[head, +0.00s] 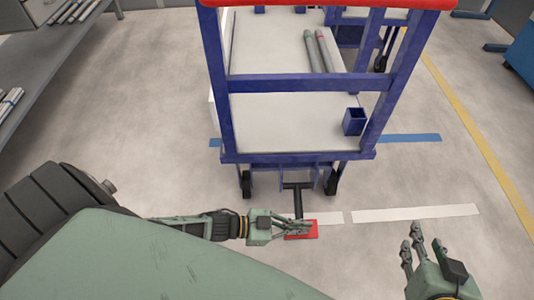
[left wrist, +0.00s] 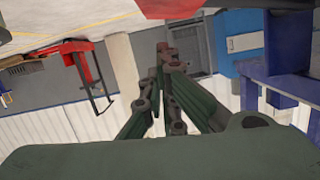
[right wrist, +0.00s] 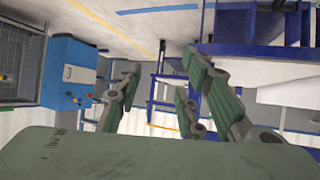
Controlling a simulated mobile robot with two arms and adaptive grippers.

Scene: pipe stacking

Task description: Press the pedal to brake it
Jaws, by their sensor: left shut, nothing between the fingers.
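The red pedal (head: 303,236) is at the end of a dark bar (head: 298,200) that comes out from under the near end of the blue cart (head: 300,160). My left gripper (head: 302,227) reaches in from the left with its fingers over the pedal and hides part of it. I cannot tell whether the fingers touch the pedal. In the left wrist view my left gripper (left wrist: 163,62) is shut and empty, and the pedal's state does not show there. My right gripper (head: 412,245) is open and empty at the lower right, away from the pedal.
The cart carries two grey pipes (head: 320,50) and a small blue box (head: 354,121). A grey shelf (head: 45,75) with pipes stands at the left. White (head: 415,213) and yellow (head: 470,130) lines mark the floor. The floor right of the cart is clear.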

